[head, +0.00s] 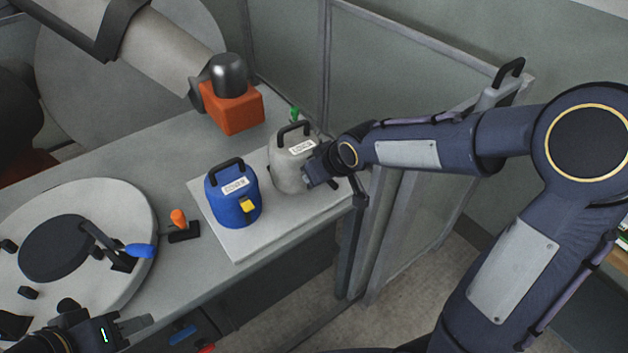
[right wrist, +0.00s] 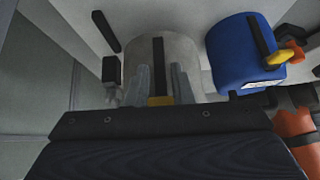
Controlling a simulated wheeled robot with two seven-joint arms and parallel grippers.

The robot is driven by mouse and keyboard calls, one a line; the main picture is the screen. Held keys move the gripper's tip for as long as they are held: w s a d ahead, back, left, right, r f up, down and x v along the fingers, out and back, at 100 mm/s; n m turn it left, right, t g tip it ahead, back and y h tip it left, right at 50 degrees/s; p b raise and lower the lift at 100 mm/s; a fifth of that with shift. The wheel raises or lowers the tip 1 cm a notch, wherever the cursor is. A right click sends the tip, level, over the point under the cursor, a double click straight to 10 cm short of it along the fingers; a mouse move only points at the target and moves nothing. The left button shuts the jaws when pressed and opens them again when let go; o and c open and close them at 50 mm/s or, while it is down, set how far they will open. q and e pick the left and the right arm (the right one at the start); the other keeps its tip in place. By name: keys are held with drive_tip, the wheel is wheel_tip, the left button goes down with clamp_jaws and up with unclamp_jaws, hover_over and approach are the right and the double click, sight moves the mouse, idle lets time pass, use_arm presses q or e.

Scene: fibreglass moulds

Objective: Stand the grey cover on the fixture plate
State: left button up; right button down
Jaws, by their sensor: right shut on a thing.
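The grey cover (head: 288,174), a rounded can with a black top handle and a white label, is upright over the back right part of the pale fixture plate (head: 238,246). I cannot tell whether its base touches the plate. My right gripper (head: 318,174) is at the cover's right side. In the right wrist view its fingers (right wrist: 160,88) are shut on the grey cover (right wrist: 180,52), with a yellow piece between them. My left gripper (head: 138,324) is low at the left, apart from both covers; its jaw gap is unclear.
A blue cover (head: 226,207) with a yellow tab stands on the plate's front left. An orange block (head: 235,113) with a dark dome stands behind. A round pale disc (head: 130,205) with a blue-handled clamp lies left. Glazed panels (head: 400,75) rise close behind my right arm.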

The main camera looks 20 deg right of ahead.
drive_tip(key=f, duration=0.1)
drive_tip(key=w+f, duration=0.1)
drive_tip(key=f, duration=0.2)
drive_tip(key=shift+w+f, duration=0.3)
drive_tip(key=shift+f, duration=0.1)
drive_tip(key=c, duration=1.3)
unclamp_jaws()
drive_tip(key=shift+o, duration=0.2)
drive_tip(key=shift+s, duration=0.1)
drive_tip(key=v, duration=1.2)
drive_tip(key=s+d+m+g+y, duration=0.1)
drive_tip(key=s+m, duration=0.4)
drive_tip(key=s, duration=1.6)
drive_tip(key=shift+d+r+m+p, duration=0.2)
drive_tip(key=shift+d+m+p, duration=0.1)
drive_tip(key=shift+d+p, duration=0.1)
